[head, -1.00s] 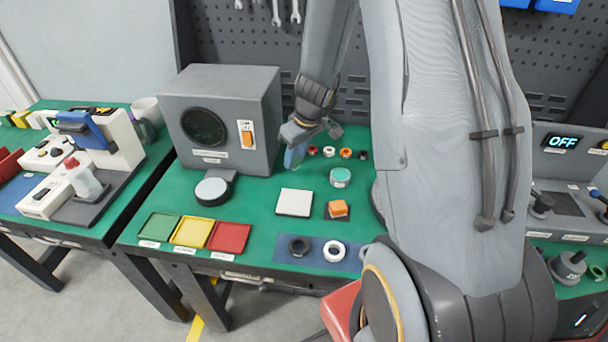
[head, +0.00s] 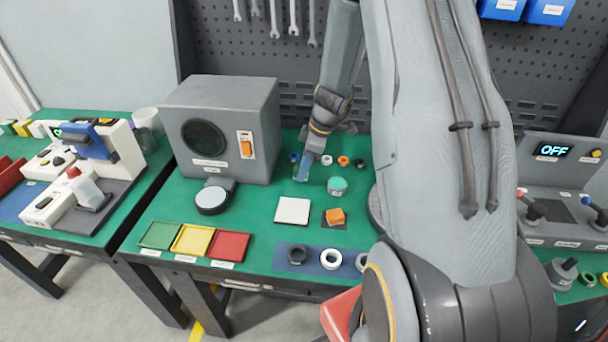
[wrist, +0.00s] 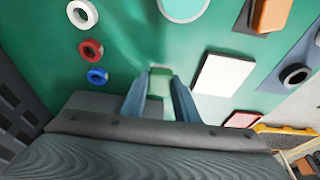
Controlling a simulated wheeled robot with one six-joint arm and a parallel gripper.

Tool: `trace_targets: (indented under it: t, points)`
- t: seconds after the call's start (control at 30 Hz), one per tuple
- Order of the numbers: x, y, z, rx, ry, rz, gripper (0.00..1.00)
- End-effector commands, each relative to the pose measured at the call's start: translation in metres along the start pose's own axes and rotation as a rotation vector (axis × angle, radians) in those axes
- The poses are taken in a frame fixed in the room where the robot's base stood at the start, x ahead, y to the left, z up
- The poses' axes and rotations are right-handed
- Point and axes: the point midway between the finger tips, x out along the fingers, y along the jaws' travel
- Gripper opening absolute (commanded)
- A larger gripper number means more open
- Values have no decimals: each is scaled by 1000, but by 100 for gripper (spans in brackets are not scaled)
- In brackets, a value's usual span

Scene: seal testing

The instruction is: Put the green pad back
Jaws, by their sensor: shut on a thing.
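My gripper (wrist: 160,98) is shut on a small green pad (wrist: 160,84), which shows between its two blue fingers in the wrist view. In the head view my gripper (head: 304,167) is over the back middle of the green table, left of a teal-topped round jar (head: 337,186). The pad is mostly hidden by the fingers there. I cannot tell the exact gap between the pad and the table top. A white square plate (head: 292,210) lies nearer the front; it also shows in the wrist view (wrist: 223,75).
Small rings, including a red one (wrist: 91,50), stand along the back. An orange block (head: 335,216) sits on a dark square. Green (head: 159,235), yellow and red trays line the front left. A grey box (head: 220,125) stands left; rings lie on a blue mat (head: 277,258).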

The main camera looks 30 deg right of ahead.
Motion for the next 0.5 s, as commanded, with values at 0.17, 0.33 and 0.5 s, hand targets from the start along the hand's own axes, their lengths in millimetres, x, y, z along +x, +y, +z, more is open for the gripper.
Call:
trace_targets:
  t: [0.17, 0.33, 0.5]
  points:
    - [22, -2, 7, 2, -1, -4, 7]
    - [30, 0, 10, 0, -1, 0, 7]
    - [30, 0, 10, 1, -1, 0, 7]
